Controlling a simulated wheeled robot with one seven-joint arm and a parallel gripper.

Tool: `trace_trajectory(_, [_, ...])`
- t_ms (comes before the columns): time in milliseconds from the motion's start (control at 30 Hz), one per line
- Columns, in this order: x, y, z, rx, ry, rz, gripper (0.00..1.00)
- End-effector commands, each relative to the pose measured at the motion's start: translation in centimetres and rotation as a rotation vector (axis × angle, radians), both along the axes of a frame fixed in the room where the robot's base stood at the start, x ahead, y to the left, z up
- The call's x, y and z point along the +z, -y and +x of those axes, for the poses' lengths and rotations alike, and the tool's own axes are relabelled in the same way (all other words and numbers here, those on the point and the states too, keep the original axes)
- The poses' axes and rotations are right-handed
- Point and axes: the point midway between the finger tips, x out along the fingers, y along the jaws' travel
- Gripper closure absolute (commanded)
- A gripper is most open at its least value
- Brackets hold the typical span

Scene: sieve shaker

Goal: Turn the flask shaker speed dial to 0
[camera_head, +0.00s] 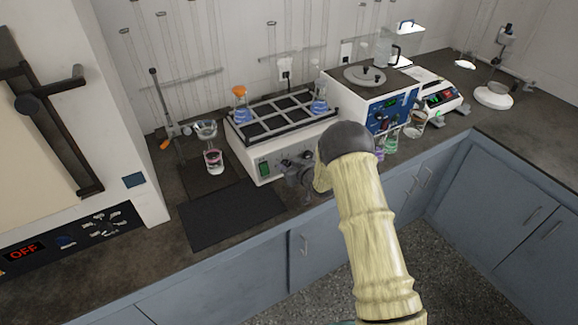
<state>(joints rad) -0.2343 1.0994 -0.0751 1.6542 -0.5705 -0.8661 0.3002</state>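The flask shaker (248,157) is a white box on the dark counter with a dark rack on top. Two flasks stand in the rack, one with an orange cap (240,106) and one with blue liquid (320,104). A green-lit switch (264,168) is at the left of its front panel.
Left of the shaker stand a beaker with pink liquid (213,161) and a metal stand (162,108). A black mat (232,214) lies in front. A blue-panelled machine (378,118), small coloured vessels (391,143) and a balance (440,98) are at the right. An oven reading OFF (24,252) is at left.

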Motion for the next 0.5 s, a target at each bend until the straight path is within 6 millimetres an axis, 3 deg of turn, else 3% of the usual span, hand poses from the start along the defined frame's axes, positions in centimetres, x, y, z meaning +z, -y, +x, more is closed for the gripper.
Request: trace_trajectory(500, [-0.08,0.05,0.06,0.025,0.042,-0.057,0.92])
